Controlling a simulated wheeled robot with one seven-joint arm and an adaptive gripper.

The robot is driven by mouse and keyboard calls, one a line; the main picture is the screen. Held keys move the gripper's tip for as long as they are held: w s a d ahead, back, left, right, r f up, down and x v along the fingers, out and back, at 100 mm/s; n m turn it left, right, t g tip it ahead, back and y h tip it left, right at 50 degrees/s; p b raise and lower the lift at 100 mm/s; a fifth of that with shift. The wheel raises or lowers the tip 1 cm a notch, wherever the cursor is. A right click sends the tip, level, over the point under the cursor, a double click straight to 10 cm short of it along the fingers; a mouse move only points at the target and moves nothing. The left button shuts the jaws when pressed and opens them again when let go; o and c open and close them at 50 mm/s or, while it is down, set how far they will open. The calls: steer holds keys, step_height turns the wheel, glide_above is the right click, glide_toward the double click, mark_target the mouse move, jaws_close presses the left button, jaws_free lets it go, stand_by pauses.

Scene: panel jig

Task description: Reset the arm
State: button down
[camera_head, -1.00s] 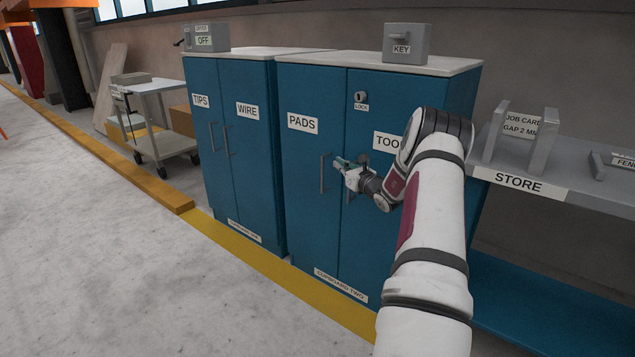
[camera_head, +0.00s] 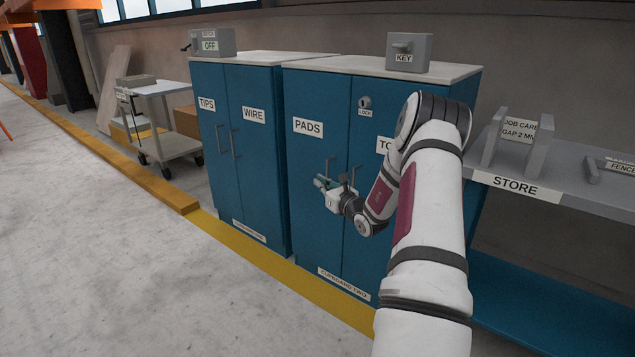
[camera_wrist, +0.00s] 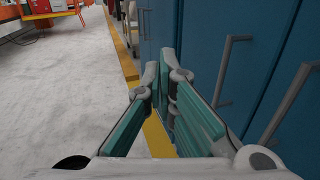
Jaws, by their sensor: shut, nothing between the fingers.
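My gripper (camera_head: 321,184) is in front of cupboard two (camera_head: 318,225), at about the height of its door handles. It is shut and empty. In the wrist view my gripper (camera_wrist: 162,85) points along the cupboard fronts, with the door handles (camera_wrist: 228,70) to its right. My arm reaches in from the lower right of the head view and bends down at the elbow. Both doors of cupboard two, marked PADS and a partly hidden label, look closed. Whether the fingers touch the cupboard cannot be told.
Cupboard one (camera_head: 240,160), with doors TIPS and WIRE, stands to the left. A key box (camera_head: 408,52) sits on cupboard two. The STORE shelf (camera_head: 580,180) is at the right. A trolley (camera_head: 165,125) stands at the back left. The grey floor (camera_head: 120,260) in front is clear.

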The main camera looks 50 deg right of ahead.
steer(key=shift+a, duration=0.25)
